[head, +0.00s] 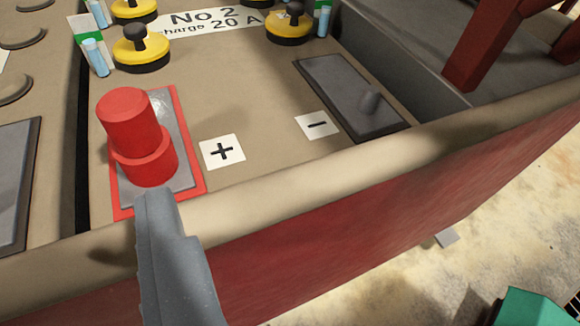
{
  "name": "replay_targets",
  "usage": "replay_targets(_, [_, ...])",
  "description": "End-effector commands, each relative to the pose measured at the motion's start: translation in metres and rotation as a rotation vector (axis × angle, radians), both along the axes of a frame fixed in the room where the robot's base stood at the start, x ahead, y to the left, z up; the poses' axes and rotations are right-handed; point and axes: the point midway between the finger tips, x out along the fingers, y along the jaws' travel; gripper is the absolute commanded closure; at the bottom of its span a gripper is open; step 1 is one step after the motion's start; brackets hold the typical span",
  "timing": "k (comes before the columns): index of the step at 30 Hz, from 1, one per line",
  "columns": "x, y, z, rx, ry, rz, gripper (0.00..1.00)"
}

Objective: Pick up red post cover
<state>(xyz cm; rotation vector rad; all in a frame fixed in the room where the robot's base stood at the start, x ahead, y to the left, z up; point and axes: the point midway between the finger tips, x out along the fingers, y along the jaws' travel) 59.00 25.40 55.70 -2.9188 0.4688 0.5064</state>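The red post cover (135,135) is a stepped red cylinder, narrower on top and wider below. It stands upright on a grey metal plate with a red border (193,165), left of a white "+" label (222,151). My gripper (158,205) shows as one grey finger shape coming up from the bottom of the picture. Its tip is just in front of the cover's base and overlaps the plate's near edge. I cannot tell whether it touches the cover. A second finger does not show, so its opening is hidden.
A bare grey post on a dark plate (345,95) stands right of the "−" label (317,124). Yellow caps with black knobs (141,49) and light blue vials (97,57) stand behind. A raised beige rim (300,185) runs along the near edge. Dark red supports (480,50) rise at upper right.

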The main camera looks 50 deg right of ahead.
Motion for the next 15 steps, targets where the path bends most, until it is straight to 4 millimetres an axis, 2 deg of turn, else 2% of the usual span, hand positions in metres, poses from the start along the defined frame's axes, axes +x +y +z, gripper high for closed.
replay_targets(3, [-0.016, -0.012, -0.01, -0.065, -0.015, -0.01, 0.49])
replay_targets(7, [-0.021, -0.021, -0.015, -0.098, -0.024, -0.018, 0.49])
replay_targets(11, [-0.009, -0.027, -0.021, -0.103, -0.026, -0.021, 0.49])
replay_targets(15, [0.016, -0.036, -0.028, -0.101, -0.029, -0.023, 0.49])
